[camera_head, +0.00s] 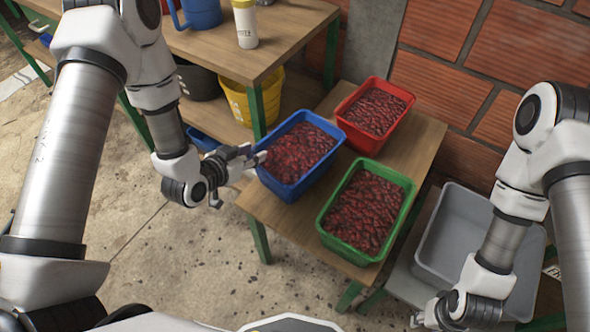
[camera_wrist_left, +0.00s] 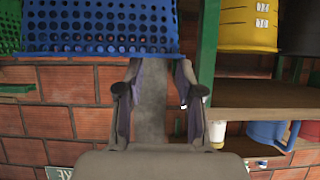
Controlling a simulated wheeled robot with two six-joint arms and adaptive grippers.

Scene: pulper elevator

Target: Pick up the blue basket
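The blue basket (camera_head: 287,193) is full of dark red fruit and stands on the left part of a low wooden table. Its perforated blue wall (camera_wrist_left: 100,27) fills the top of the left wrist view, which looks upside down. My left gripper (camera_head: 240,178) is at the basket's left side, with one fingertip close to its rim. In the left wrist view the gripper's fingers (camera_wrist_left: 159,72) are apart with nothing visible between them; I cannot tell if they touch the basket. My right gripper (camera_head: 428,314) is low at the right, partly cut off, away from the blue basket.
A red basket (camera_head: 351,133) and a green basket (camera_head: 325,237), both full, stand beside the blue one. A grey bin (camera_head: 443,268) is at the right. A wooden shelf (camera_head: 285,35) behind holds a blue jug (camera_head: 203,14), a white bottle (camera_head: 246,28) and a yellow bucket (camera_head: 237,104).

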